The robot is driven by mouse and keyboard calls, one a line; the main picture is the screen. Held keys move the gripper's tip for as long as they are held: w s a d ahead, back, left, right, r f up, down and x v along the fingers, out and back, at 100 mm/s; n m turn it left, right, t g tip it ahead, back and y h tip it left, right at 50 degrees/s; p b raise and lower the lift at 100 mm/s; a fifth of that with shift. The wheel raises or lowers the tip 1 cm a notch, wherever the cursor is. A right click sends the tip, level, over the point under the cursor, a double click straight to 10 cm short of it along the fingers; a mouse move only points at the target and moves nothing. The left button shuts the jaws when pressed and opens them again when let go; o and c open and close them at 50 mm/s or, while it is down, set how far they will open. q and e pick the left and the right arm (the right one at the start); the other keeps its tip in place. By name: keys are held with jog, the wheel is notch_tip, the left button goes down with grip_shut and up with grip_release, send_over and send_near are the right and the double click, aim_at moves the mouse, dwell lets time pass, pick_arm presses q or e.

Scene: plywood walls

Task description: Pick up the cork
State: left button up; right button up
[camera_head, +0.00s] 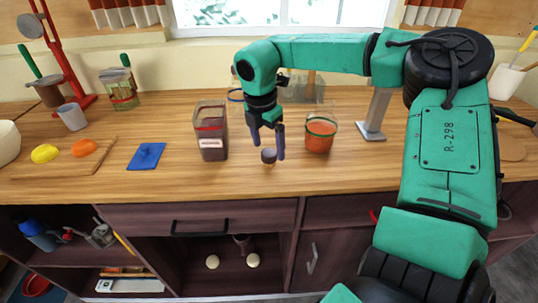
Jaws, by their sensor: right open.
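The cork (268,156) is a small brown piece with a darker top, standing on the wooden counter near its front edge. My right gripper (268,150) points down with its fingers spread just above and around the cork's place. One finger is at the cork's right side, and I cannot tell whether it touches. My left gripper is not in view.
A jar with dark contents (212,142) stands left of the gripper, and a glass with orange contents (320,135) stands right. A blue cloth (147,156) and a wooden board (50,167) lie farther left.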

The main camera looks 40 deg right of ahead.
aim_at(269, 152)
jog(key=f, duration=0.2)
jog(key=shift+d+f, duration=0.2)
jog(key=shift+f, duration=0.15)
jog(key=shift+d+f, duration=0.1)
jog(key=shift+f, duration=0.15)
grip_shut()
